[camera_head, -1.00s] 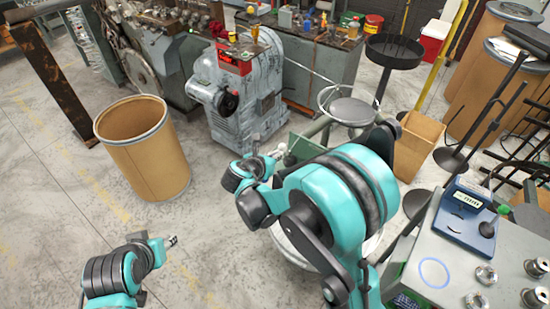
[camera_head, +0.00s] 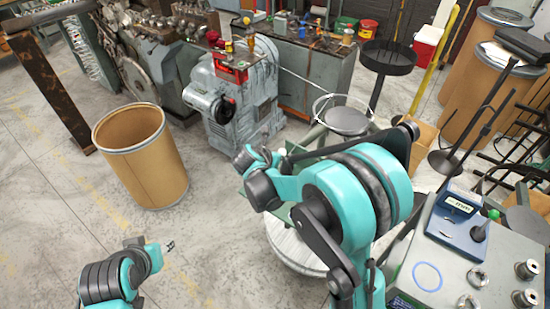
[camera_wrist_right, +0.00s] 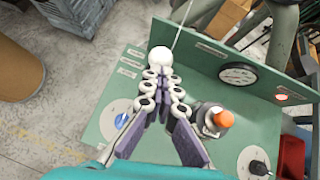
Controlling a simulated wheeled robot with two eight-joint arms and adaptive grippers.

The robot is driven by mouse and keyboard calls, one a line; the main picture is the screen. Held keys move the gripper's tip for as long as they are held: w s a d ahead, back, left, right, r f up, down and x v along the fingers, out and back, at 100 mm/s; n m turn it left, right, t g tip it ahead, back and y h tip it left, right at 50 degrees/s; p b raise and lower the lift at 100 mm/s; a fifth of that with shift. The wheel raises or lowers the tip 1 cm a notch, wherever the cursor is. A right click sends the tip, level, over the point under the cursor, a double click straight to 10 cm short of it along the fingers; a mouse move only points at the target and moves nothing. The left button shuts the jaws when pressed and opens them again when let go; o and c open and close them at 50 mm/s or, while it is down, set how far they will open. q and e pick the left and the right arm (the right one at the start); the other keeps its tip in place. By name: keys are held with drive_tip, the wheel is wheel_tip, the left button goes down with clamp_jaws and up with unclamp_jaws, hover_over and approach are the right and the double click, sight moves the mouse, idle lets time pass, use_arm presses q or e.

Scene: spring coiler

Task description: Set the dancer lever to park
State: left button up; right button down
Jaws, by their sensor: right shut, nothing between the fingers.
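A white ball knob (camera_wrist_right: 160,56), which looks like the dancer lever's end, stands over the green control panel (camera_wrist_right: 190,68) in the right wrist view. My right gripper (camera_wrist_right: 161,78) is shut and empty, its fingertips close below the ball in the picture; whether they touch it I cannot tell. Small white labels lie on the panel left of the ball, too small to read. In the head view my right arm hides most of the panel and the right fingers. My left gripper (camera_head: 169,246) hangs at the lower left, away from the panel; its finger gap is unclear.
A brown drum (camera_head: 145,165) stands on the left floor. A grey bench with a blue meter (camera_head: 458,215) is at the right. Floor between drum and panel is clear.

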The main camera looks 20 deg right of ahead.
drive_tip(key=w+d+p, duration=0.1)
drive_tip(key=w+d+r+g+y+p, duration=0.2)
drive_tip(key=d, duration=0.1)
drive_tip(key=w+d, duration=0.4)
drive_tip(key=d, duration=0.1)
drive_tip(key=shift+f+y, duration=0.3)
drive_tip(key=shift+y, duration=0.1)
drive_tip(key=shift+w+d, duration=0.1)
